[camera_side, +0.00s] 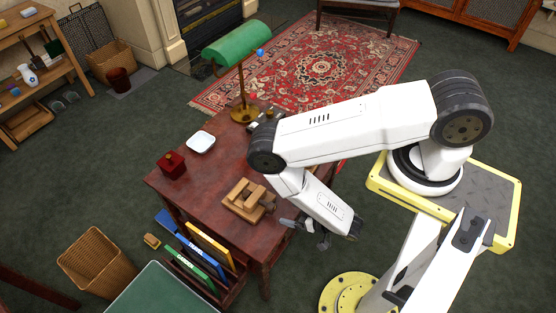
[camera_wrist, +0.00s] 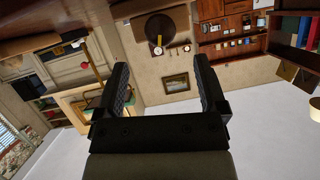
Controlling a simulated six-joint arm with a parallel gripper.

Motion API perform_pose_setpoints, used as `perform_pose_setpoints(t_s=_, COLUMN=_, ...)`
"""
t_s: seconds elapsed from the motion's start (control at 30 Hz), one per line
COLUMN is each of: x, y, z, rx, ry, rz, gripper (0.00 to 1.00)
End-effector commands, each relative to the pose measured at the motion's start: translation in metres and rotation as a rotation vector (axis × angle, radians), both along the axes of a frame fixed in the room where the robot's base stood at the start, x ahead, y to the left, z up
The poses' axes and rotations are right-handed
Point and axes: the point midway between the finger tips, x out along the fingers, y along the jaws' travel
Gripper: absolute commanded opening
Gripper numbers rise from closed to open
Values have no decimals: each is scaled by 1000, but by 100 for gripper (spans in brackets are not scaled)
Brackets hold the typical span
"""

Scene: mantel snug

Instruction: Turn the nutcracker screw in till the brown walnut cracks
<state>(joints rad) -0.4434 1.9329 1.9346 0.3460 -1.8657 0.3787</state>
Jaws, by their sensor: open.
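A light wooden block-like frame (camera_side: 241,205), which looks like the nutcracker, sits near the front right edge of the dark red desk (camera_side: 205,215) in the side view. Its screw and the brown walnut are too small to make out there. My gripper (camera_side: 306,231) hangs just right of the wooden frame, past the desk's edge, and is apart from it. In the wrist view my gripper (camera_wrist: 163,75) has its two black fingers spread wide with nothing between them. The nutcracker does not show in the wrist view, which faces the room's wall and shelves.
On the desk are a white dish (camera_side: 201,142), a dark red box (camera_side: 172,165) and a green-shaded lamp (camera_side: 236,48). Coloured folders (camera_side: 200,255) stand in a rack at the desk's front. A wicker basket (camera_side: 95,262) is on the floor. The desk's middle is clear.

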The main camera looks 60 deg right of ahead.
Motion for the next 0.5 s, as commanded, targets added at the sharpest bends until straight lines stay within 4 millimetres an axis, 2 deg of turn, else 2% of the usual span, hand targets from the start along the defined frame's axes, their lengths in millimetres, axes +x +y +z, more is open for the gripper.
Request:
perform_pose_setpoints(t_s=0.27, x=2, y=0, z=-1, rx=-1, ry=-1, rz=1, gripper=90)
perform_pose_setpoints(t_s=0.5, x=16, y=1, z=-7, rx=2, ry=-2, rz=-2, gripper=90)
